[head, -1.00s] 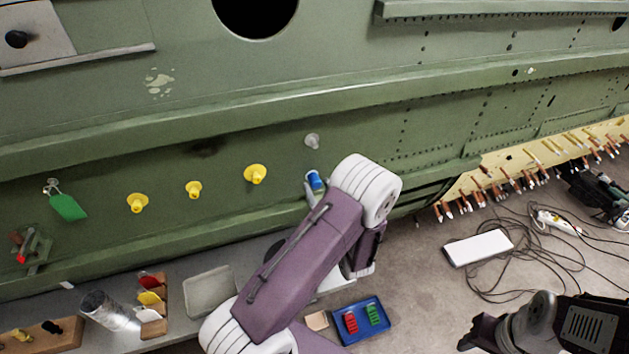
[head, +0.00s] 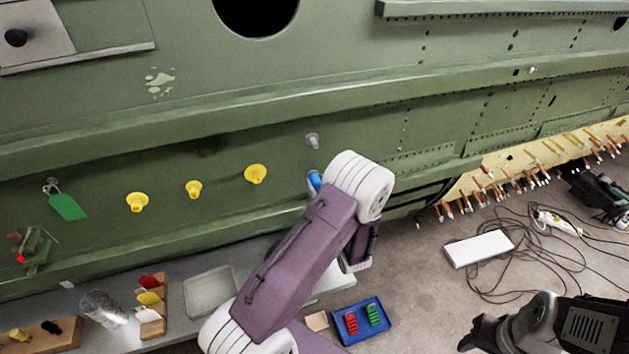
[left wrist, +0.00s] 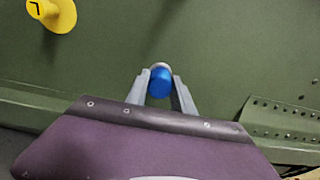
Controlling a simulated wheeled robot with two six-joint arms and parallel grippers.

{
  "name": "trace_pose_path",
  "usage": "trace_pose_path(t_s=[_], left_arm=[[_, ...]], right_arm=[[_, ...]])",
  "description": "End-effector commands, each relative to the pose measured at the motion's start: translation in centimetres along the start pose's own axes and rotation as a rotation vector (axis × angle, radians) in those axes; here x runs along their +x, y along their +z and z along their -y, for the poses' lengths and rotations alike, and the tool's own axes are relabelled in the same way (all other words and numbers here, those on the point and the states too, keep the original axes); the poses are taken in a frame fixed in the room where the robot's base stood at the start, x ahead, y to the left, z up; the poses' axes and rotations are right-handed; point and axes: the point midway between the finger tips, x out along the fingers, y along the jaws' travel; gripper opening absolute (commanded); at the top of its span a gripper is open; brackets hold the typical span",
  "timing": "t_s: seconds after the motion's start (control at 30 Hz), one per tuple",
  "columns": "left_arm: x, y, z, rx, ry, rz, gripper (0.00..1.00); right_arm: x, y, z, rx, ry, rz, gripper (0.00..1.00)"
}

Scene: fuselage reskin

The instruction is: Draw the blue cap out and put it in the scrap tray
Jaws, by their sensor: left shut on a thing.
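The blue cap (head: 314,181) is at the green fuselage panel, partly hidden behind my left wrist in the head view. In the left wrist view the blue cap (left wrist: 159,84) sits between the two grey fingers of my left gripper (left wrist: 159,80), which is shut on it. A pale metal rim shows just behind the cap; I cannot tell whether the cap is still seated. A shallow grey tray (head: 187,298), apparently the scrap tray, stands on the bench below, looking empty. My right gripper (head: 478,334) is at the lower right, its jaws unclear.
Yellow plugs (head: 255,174) and a grey plug (head: 312,141) stick out of the panel near the cap. A green tag (head: 67,207) hangs at left. A blue tray (head: 382,335) holds red and green pieces. Cables (head: 505,275) lie on the floor at right.

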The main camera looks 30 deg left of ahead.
Motion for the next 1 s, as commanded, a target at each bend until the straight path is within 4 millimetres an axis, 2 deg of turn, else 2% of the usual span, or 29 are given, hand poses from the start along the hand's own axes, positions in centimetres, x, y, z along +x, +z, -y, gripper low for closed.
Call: trace_pose_path(t_s=[1.0], left_arm=[[-3.0, 0.0, 0.0, 0.000, 0.000, 0.001, 0.00]], right_arm=[[0.3, 0.0, 0.0, 0.000, 0.000, 0.000, 0.47]])
